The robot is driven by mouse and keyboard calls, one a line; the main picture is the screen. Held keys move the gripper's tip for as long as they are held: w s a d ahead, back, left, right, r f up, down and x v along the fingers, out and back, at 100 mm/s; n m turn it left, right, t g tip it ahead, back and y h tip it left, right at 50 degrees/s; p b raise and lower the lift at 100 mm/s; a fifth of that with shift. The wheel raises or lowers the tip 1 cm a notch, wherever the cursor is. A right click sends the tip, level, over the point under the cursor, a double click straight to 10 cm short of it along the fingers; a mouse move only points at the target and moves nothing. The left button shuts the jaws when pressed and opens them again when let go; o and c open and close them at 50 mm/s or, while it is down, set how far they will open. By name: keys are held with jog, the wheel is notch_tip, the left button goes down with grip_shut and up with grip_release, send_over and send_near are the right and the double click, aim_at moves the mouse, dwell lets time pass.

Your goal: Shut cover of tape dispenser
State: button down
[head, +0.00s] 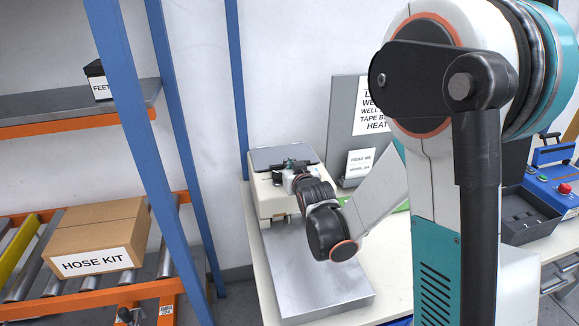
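The tape dispenser (266,199) is a beige box standing at the back of a long grey metal plate on the white table. Its grey cover (268,156) shows at the top, and I cannot tell whether it is fully down or slightly raised. My gripper (288,166) is black and small in the head view. It is over the front part of the dispenser's top, at or near the cover. Contact with the cover cannot be made out. My wrist hides part of the dispenser's right front, and the gap between the fingertips is not clear.
A blue-framed rack stands at left, with a cardboard HOSE KIT box (100,240) on its rollers. A grey sign board (345,115) stands right of the dispenser. A blue control box (553,185) and dark tray (528,214) lie far right. The grey plate (312,278) is bare in front.

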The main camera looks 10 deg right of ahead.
jog(key=shift+f, duration=0.15)
dwell(0.4)
jog(key=s+r+g, duration=0.2)
jog(key=s, duration=1)
jog(key=s+r+g, duration=0.1)
jog(key=s+g, duration=0.2)
jog(key=s, duration=0.9)
jog(key=s+d+r+g, duration=0.1)
jog(key=s+r+g, duration=0.1)
jog(key=s, duration=1)
jog(key=shift+r+g, duration=0.3)
jog(key=shift+r, duration=0.05)
jog(key=shift+w, duration=0.1)
